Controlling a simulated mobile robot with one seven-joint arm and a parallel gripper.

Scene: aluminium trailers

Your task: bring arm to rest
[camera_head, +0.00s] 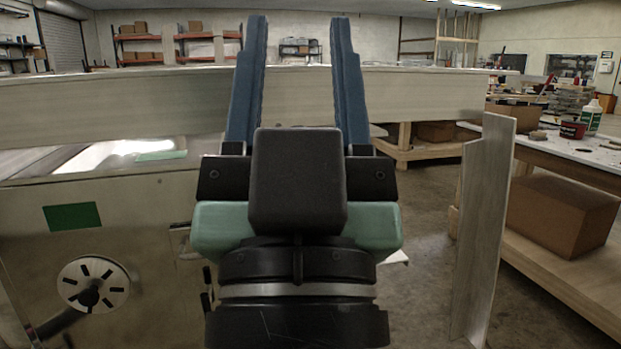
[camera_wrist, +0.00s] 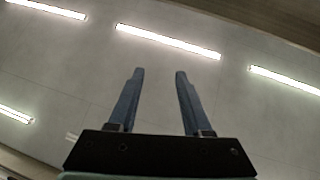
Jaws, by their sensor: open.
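My gripper (camera_head: 297,30) stands in the middle of the head view, pointing upward with its two blue fingers wide apart. Nothing is between the fingers. In the wrist view my gripper (camera_wrist: 158,75) is also open and empty, with the ceiling and its long lamps behind it. My arm's wrist, black and pale green, fills the lower middle of the head view and hides what is behind it.
A long pale beam (camera_head: 420,95) crosses behind my gripper. A metal machine (camera_head: 150,215) with a dial stands at left. An upright panel (camera_head: 480,230) stands at right, near a workbench (camera_head: 570,152) with bottles and a cardboard box (camera_head: 562,215) below. Some floor shows between.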

